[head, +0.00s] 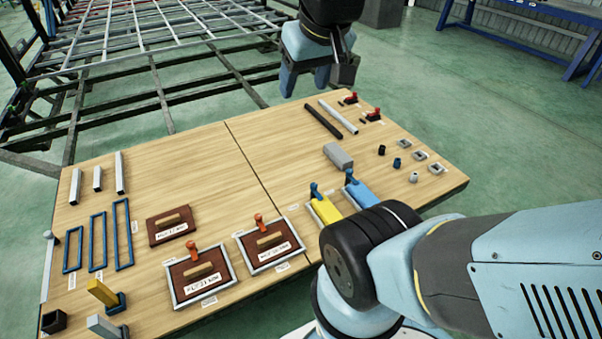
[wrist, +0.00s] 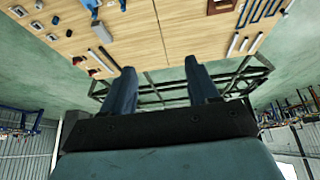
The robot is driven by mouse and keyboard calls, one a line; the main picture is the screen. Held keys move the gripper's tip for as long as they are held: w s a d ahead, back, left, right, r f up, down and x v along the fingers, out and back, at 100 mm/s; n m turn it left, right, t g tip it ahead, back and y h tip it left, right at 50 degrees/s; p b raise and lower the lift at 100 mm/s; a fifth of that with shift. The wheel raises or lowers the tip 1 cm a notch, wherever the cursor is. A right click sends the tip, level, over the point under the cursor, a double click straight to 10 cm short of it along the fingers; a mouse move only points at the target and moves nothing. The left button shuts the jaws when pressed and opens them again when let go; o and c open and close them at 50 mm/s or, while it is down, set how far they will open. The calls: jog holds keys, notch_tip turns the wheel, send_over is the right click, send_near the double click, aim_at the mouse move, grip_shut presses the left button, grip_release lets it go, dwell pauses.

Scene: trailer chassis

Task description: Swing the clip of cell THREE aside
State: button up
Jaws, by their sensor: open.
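In the head view, cells with clips line the table's near edge. Two grey-framed cells hold brown boards, the left one (head: 202,289) and the right one (head: 284,257). An orange clip (head: 191,246) stands over the left board's far edge, and another orange clip (head: 259,220) over the right one's. A yellow block (head: 323,208) and a blue block (head: 361,194) lie further right with blue clips (head: 315,189) on them. I cannot read which cell is THREE. My gripper (head: 304,83) is open and empty, raised past the table's far edge, well away from the clips. Its fingers also show in the wrist view (wrist: 159,68).
The wooden table (head: 200,155) also holds a loose brown board (head: 172,226), blue frames (head: 97,240), grey bars (head: 97,179), a grey block (head: 338,156), dark and light rods and small fittings. A metal chassis (head: 130,50) stands behind. The table's middle is clear.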

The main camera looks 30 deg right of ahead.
jog(key=w+d+f+n+g+h, duration=0.1)
jog(key=w+d+f+g, duration=0.15)
jog(key=w+f, duration=0.45)
jog(key=w+d+f+n+g, duration=0.1)
jog(key=w+d+f+n, duration=0.2)
jog(key=w, duration=0.9)
jog(key=w+d+f+g+h, duration=0.1)
jog(key=w+d+f, duration=0.35)
jog(key=w, duration=0.45)
jog(key=n+g+h, duration=0.1)
jog(key=n+g, duration=0.3)
jog(key=n, duration=0.1)
send_over(314, 184)
jog(key=w+a, duration=0.4)
jog(key=a, duration=0.1)
notch_tip(314, 184, down, 37)
jog(key=x, duration=1.4)
jog(key=shift+d+f, duration=0.3)
jog(key=shift+d, duration=0.1)
jog(key=shift+c, duration=0.3)
